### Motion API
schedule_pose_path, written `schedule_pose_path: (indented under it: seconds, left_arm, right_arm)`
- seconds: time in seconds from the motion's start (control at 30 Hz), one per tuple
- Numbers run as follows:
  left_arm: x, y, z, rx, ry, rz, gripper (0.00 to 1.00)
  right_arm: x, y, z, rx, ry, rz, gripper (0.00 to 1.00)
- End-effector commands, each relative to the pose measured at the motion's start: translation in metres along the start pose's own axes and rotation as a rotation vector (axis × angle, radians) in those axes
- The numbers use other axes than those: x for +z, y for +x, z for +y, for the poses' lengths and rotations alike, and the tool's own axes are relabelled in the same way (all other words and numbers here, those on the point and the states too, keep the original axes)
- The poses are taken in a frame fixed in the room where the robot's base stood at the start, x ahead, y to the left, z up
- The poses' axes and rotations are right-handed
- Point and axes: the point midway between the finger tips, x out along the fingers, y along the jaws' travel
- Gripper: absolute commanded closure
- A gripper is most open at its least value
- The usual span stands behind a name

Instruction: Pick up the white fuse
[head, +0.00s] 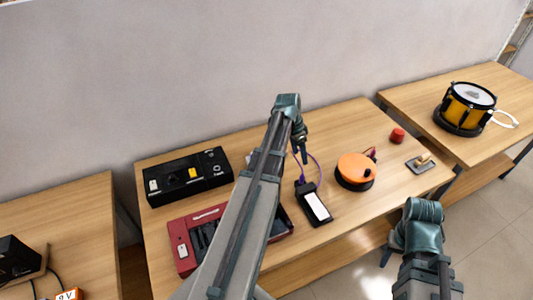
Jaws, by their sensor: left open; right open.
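A black box (187,176) lies at the back left of the middle table. It carries small white pieces (153,185) and a yellow piece (193,173); one white piece may be the white fuse, but they are too small to tell. My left gripper (304,156) points down above the middle table, right of the black box and behind the black device with a white face (316,206). It is open and nothing shows in it. My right arm comes in at the lower right; its gripper does not show.
A red case (183,246) with dark contents lies in front of the black box, partly hidden by my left arm. An orange disc-shaped thing (355,168), a red cup-like thing (397,135) and a small plate (420,164) stand to the right. A drum (467,106) stands on the right table.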

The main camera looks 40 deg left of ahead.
Motion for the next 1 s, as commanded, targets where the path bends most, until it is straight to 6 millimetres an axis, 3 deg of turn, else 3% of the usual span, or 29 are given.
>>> schedule_pose_path:
  seconds: [0.03,0.1,0.2,0.33,0.5,0.67,0.87,1.0]
  left_arm:
    - [0.01,-0.007,-0.04,-0.008,-0.006,0.03,0.31]
    - [0.026,-0.016,-0.079,-0.019,0.008,0.068,0.31]
    - [0.052,-0.029,-0.126,-0.041,0.024,0.114,0.31]
    - [0.079,-0.041,-0.165,-0.066,0.041,0.152,0.31]
    - [0.094,-0.048,-0.184,-0.081,0.054,0.173,0.31]
    - [0.095,-0.048,-0.184,-0.083,0.057,0.175,0.31]
    - [0.093,-0.034,-0.185,-0.083,0.057,0.174,0.31]
    - [0.091,-0.014,-0.187,-0.083,0.057,0.174,0.31]
  right_arm:
    - [0.0,0.001,0.0,0.0,0.0,0.0,0.5]
    - [0.0,0.001,0.0,0.0,0.0,0.0,0.5]
    - [0.0,0.001,0.0,0.0,0.0,0.0,0.5]
    - [0.0,0.002,0.0,0.0,0.0,0.0,0.5]
    - [0.0,0.002,0.0,0.0,0.0,0.0,0.5]
    - [0.0,0.003,0.0,0.0,0.0,0.0,0.5]
    - [-0.001,0.016,-0.002,0.0,0.0,0.0,0.5]
    - [-0.002,0.034,-0.003,0.0,0.0,0.0,0.5]
